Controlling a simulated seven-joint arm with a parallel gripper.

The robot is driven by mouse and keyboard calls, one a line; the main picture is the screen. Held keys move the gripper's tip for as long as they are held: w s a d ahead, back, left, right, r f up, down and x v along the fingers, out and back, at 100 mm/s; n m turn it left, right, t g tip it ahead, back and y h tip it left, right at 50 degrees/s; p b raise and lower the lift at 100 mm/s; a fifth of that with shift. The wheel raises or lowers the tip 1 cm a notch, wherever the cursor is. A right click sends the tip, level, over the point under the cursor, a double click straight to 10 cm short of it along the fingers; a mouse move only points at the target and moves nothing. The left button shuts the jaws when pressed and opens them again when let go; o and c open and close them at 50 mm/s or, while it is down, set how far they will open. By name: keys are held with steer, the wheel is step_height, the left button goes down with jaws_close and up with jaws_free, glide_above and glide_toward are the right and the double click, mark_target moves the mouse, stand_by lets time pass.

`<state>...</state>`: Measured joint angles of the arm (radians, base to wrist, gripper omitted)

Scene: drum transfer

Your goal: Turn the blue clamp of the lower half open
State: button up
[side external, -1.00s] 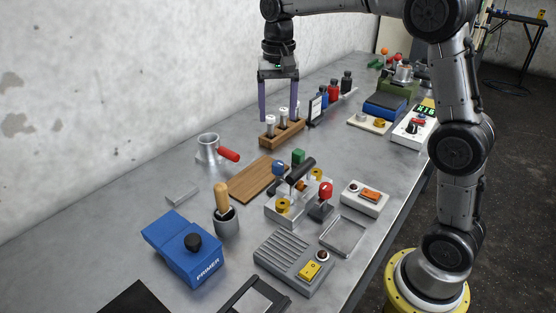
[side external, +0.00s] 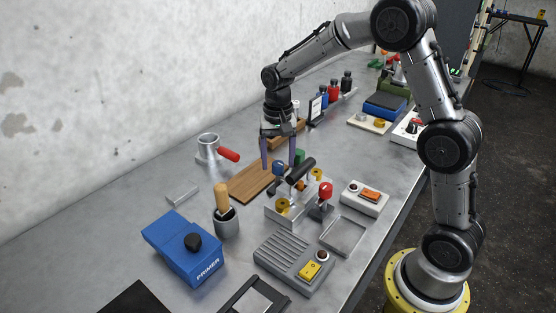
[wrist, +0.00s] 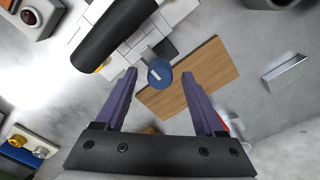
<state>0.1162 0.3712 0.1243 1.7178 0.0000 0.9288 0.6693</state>
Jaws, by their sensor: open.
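My gripper (side external: 278,165) is open and empty, pointing down over the clamp. In the wrist view the knob lies between the two purple fingertips of my gripper (wrist: 159,76); I cannot tell the height gap.
A red clamp (side external: 325,189) and a green clamp (side external: 299,155) stand around the fixture. A wooden board (side external: 250,183) lies left of it. A cup with a wooden-handled tool (side external: 226,220), a blue primer box (side external: 182,250) and a grey control box (side external: 292,262) stand in front.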

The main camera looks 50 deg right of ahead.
steer(key=shift+f, duration=0.25)
jaws_close()
